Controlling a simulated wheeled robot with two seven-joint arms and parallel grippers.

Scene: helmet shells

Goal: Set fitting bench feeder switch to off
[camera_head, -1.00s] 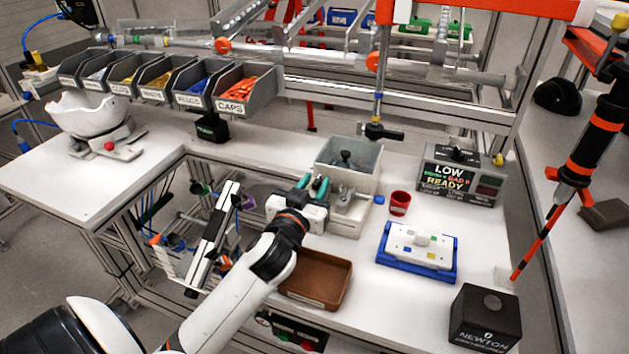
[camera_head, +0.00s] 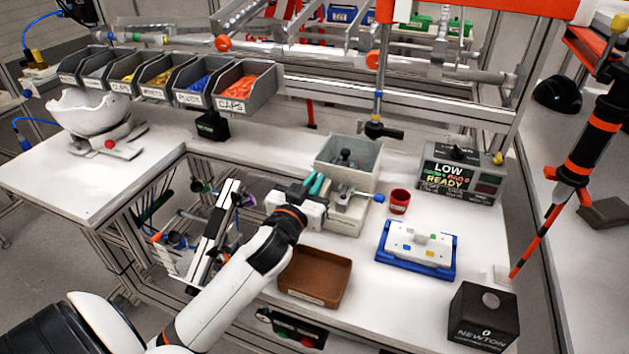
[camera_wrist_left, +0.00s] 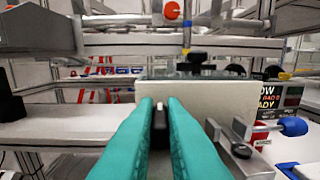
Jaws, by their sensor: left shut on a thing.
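The feeder (camera_head: 350,150) is a pale grey bin on a metal base near the middle of the bench. My left gripper (camera_head: 316,183) has teal fingers and is at the near left side of the feeder. In the left wrist view, the fingers (camera_wrist_left: 160,108) are nearly together, with a small black upright piece with a pale tip (camera_wrist_left: 159,114) between them. It looks like the switch lever, and the gripper is shut on it. The fingers hide its lower part, so its on or off position cannot be read. My right gripper is not in view.
A blue-knobbed handle (camera_head: 378,198) sticks out right of the feeder. A red cup (camera_head: 399,201), a blue tray with a white block (camera_head: 417,246), a brown tray (camera_head: 316,276) and a display box (camera_head: 460,178) stand around it. Part bins (camera_head: 243,88) line the back.

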